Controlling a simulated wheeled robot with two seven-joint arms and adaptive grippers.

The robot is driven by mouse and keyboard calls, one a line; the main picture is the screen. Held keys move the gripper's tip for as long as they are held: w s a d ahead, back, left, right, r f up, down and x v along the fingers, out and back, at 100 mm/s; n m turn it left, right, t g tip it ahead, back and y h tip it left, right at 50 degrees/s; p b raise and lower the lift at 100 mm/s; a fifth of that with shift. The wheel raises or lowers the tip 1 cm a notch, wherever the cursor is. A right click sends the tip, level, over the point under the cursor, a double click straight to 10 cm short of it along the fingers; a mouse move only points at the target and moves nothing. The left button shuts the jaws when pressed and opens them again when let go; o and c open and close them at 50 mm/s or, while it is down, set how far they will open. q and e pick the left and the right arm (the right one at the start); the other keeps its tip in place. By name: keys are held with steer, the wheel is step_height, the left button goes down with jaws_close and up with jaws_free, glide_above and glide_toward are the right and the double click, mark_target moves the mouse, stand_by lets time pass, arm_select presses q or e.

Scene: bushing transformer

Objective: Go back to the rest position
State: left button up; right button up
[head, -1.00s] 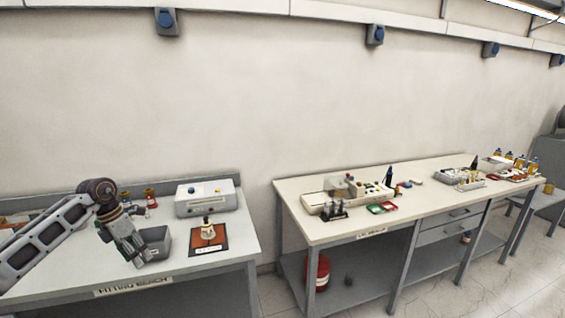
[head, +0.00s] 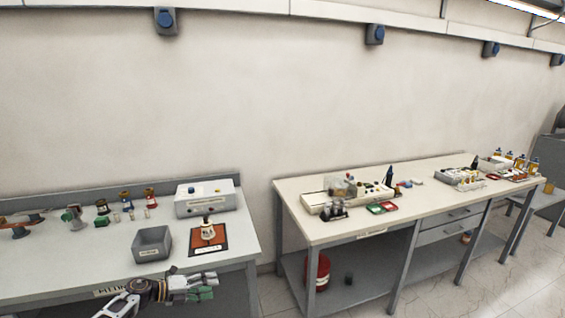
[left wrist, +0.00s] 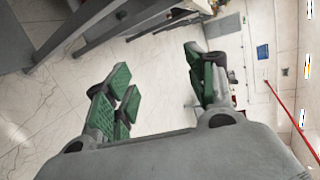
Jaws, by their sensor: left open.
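My left gripper (head: 207,287) is at the front edge of the near bench, low in the head view, with its fingers pointing right. In the left wrist view its green-padded fingers (left wrist: 160,92) are spread apart with nothing between them, and the floor shows beyond. My right gripper is not in view.
A second bench (head: 300,208) stands to the right, with a red container (head: 318,270) below. Floor shows between them.

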arm_select(q)
steer(key=s+a+f+n+t+y, duration=0.1)
steer(key=s+f+n+t+y, duration=0.15)
steer(key=f+n, duration=0.5)
steer(key=s+a+f+n+t+y, duration=0.1)
steer(key=s+f+n+t+y, duration=0.3)
steer(key=f, duration=0.7)
steer(key=s+a+f+n+g+y, duration=0.3)
steer(key=s+f+n, duration=0.6)
steer(key=s+f, duration=0.55)
steer(key=s+d+f+n+g+y, duration=0.1)
steer(key=s+f+n+g, duration=0.2)
steer(key=s, duration=1)
steer(key=s+d+f+n+g, duration=0.2)
steer(key=s+f+n+g, duration=0.1)
steer(key=s+f, duration=0.6)
steer(key=s+d+f+n+g+y, duration=0.1)
steer(key=s+f, duration=0.5)
steer(key=s, duration=1.1)
steer(key=shift+s+d+f+n+g+y, duration=0.35)
steer(key=shift+d+n+g, duration=0.25)
steer(key=shift+n+g, duration=0.45)
steer(key=shift+w, duration=0.1)
